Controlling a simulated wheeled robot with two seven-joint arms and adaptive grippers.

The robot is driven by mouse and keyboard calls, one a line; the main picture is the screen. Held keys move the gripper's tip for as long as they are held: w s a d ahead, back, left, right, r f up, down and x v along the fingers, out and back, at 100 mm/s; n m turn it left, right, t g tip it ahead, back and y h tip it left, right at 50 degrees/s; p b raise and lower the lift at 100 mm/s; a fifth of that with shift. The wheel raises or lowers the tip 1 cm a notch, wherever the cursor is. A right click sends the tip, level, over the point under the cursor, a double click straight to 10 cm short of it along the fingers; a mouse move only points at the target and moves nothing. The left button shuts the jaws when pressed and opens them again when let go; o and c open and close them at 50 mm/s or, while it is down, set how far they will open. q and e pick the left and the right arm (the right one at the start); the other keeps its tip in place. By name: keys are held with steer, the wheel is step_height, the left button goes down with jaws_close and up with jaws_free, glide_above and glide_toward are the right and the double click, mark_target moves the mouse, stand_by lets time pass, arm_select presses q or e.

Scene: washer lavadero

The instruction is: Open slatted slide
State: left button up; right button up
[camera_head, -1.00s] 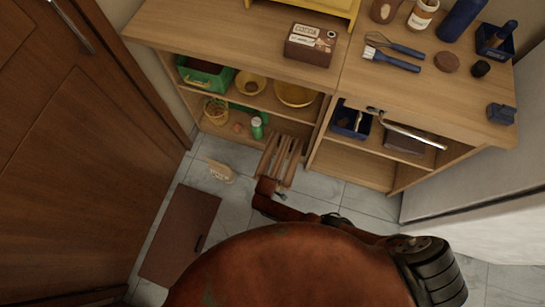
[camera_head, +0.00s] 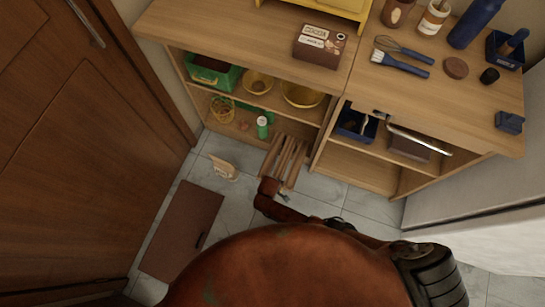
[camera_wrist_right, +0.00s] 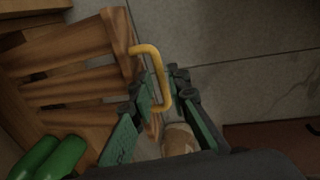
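The slatted slide (camera_head: 287,160) is a wooden rack of several slats sticking out low from the left shelf unit. In the right wrist view its slats (camera_wrist_right: 70,88) fill the left side, and a yellow handle (camera_wrist_right: 153,62) stands on its front board. My right gripper (camera_wrist_right: 163,84) is open, with its dark green fingers on either side of the handle bar. Whether either finger touches the bar is hard to tell. In the head view, my arm reaches to the slide's outer end and the fingers are not clear. My left gripper is not in view.
A brown mat (camera_head: 184,229) and a small beige object (camera_head: 222,168) lie on the tiled floor. Green cylinders (camera_wrist_right: 50,157) are beside the slats. A wooden door (camera_head: 70,150) is at left, and a white block (camera_head: 470,200) bounds the right.

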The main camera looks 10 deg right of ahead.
step_height(320, 180, up, 11)
steer(key=s, duration=0.1)
steer(key=shift+s+a, duration=0.35)
steer(key=shift+a, duration=0.1)
stand_by(0.4)
